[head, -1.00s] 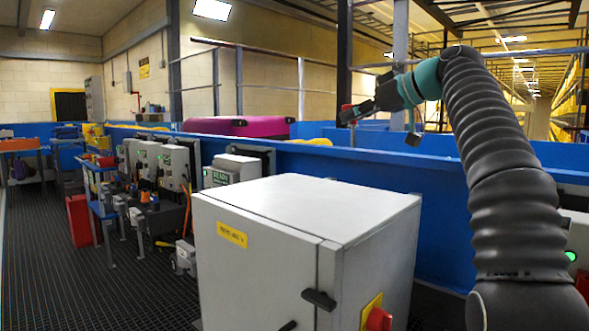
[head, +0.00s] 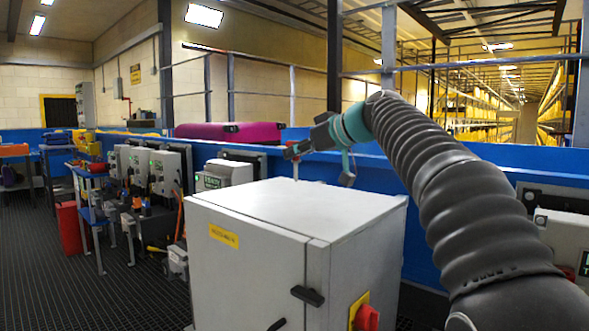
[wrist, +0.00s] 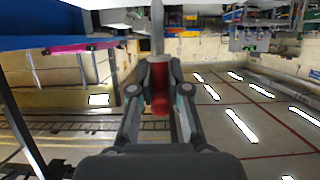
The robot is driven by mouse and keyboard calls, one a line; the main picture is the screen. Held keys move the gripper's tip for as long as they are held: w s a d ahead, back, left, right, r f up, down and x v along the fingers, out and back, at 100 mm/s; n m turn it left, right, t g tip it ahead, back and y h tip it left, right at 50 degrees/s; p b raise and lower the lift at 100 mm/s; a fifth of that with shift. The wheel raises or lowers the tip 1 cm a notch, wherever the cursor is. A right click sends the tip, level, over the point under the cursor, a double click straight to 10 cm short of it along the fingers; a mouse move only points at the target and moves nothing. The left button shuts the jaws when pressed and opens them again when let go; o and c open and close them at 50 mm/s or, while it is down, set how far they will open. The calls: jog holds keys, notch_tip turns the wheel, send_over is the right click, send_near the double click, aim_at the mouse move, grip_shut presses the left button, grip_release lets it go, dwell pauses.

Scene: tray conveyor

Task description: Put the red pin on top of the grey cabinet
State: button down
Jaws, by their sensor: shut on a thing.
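The red pin (wrist: 159,76) is held between the two fingers of my gripper (wrist: 157,88) in the wrist view, with a grey shaft extending beyond the fingertips. In the head view my gripper (head: 291,151) points left and appears just above the far edge of the grey cabinet's top; its exact depth is hard to tell.
A blue conveyor wall (head: 480,163) runs behind the cabinet. A magenta suitcase (head: 228,132) lies beyond it. Grey boxes (head: 225,175) and a blue stand (head: 95,205) are to the left.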

aim_at(297, 167)
notch_tip(297, 167, down, 4)
jog(key=shift+r+b, duration=0.2)
jog(key=shift+b, duration=1)
jog(key=shift+r, duration=0.15)
jog(key=c, duration=1.1)
grip_release()
jog(key=shift+c, duration=0.2)
jog(key=shift+d, duration=0.15)
jog(key=v, duration=1.1)
jog(key=shift+s+d+r, duration=0.2)
jog(key=shift+s+d, duration=0.05)
